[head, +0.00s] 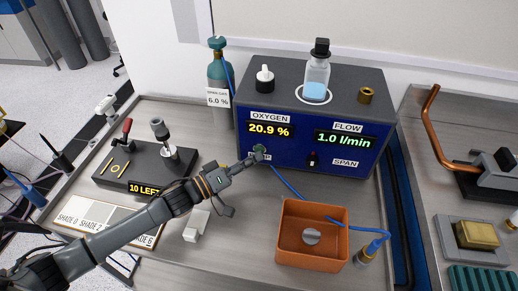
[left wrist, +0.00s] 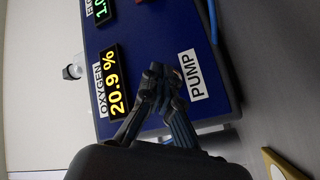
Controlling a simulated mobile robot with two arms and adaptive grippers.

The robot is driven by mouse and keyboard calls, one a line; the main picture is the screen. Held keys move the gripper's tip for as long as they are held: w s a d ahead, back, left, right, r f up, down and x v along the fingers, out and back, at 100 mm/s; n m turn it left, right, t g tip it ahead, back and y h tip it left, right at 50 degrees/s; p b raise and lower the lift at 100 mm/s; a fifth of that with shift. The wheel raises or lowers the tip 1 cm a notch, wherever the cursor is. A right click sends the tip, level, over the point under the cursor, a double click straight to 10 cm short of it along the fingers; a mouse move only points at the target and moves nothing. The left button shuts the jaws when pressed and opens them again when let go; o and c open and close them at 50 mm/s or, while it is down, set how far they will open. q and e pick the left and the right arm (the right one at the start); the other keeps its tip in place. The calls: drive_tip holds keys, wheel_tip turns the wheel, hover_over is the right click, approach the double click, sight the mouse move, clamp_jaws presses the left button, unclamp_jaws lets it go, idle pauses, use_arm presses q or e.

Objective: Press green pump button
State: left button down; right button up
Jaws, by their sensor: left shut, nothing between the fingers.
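The blue analyser box (head: 304,141) stands at the back of the bench, with displays reading OXYGEN 20.9 % and FLOW 1.0 l/min. Its PUMP label (left wrist: 188,76) is clear in the left wrist view and mostly covered by my gripper in the head view. My left gripper (head: 259,153) is shut and empty, its fingertips right at the front panel beside the label. The fingertips also show in the left wrist view (left wrist: 157,74). The green pump button is hidden behind them; I cannot tell whether they touch it. My right gripper is out of view.
An orange bin (head: 311,234) with a grey round piece sits in front of the box. A black block with levers (head: 144,166) is at left, and a teal gas bottle (head: 220,77) stands behind. A blue hose (head: 288,183) runs below the panel.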

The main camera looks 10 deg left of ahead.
use_arm(q)
drive_tip(key=s+p, duration=0.2)
drive_tip(key=s, duration=0.3)
drive_tip(key=shift+r+p, duration=0.1)
drive_tip(key=shift+p, duration=0.2)
drive_tip(key=shift+s, duration=0.55)
